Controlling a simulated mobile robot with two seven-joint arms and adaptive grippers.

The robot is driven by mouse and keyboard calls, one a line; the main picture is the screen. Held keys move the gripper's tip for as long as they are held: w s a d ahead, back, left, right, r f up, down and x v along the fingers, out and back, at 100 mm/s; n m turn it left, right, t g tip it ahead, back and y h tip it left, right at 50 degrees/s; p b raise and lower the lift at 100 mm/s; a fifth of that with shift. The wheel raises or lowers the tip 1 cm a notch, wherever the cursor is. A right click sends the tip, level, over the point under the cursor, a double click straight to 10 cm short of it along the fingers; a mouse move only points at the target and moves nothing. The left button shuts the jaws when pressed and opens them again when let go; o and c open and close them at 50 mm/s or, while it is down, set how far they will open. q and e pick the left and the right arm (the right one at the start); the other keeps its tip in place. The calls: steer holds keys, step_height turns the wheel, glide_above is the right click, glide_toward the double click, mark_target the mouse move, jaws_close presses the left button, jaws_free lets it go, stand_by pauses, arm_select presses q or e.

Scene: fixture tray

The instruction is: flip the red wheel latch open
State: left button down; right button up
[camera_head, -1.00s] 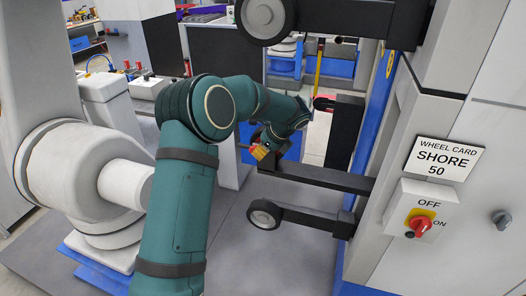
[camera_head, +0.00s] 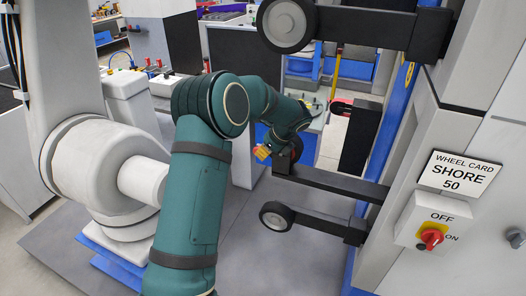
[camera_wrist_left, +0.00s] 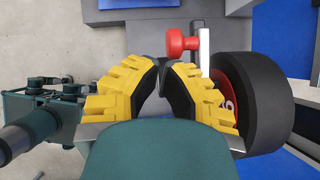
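The red latch knob (camera_wrist_left: 177,43) sits on a pale upright latch bar (camera_wrist_left: 204,48) in the left wrist view. Beside it is a black-tyred wheel (camera_wrist_left: 272,115) with a red hub (camera_wrist_left: 230,95), partly covered by my finger. My left gripper (camera_wrist_left: 162,66) has yellow fingers with dark pads; its tips come together with nothing seen between them. The tips are just below the knob in that picture; I cannot tell whether they touch it. In the head view the left gripper (camera_head: 263,152) is by the wheel (camera_head: 297,148) at the end of a dark arm. My right gripper is out of view.
A lower grey wheel (camera_head: 276,217) and a large upper wheel (camera_head: 287,24) stick out from the machine on dark arms. An OFF/ON switch box (camera_head: 428,222) and a "WHEEL CARD SHORE 50" sign (camera_head: 459,174) are at right. Open floor lies below the lower wheel.

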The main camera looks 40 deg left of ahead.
arm_select(q)
steer(key=d+v, duration=0.1)
steer(key=v, duration=1.1)
steer(key=shift+d+p, duration=0.2)
steer(key=shift+p, duration=0.15)
steer(key=shift+f, duration=0.2)
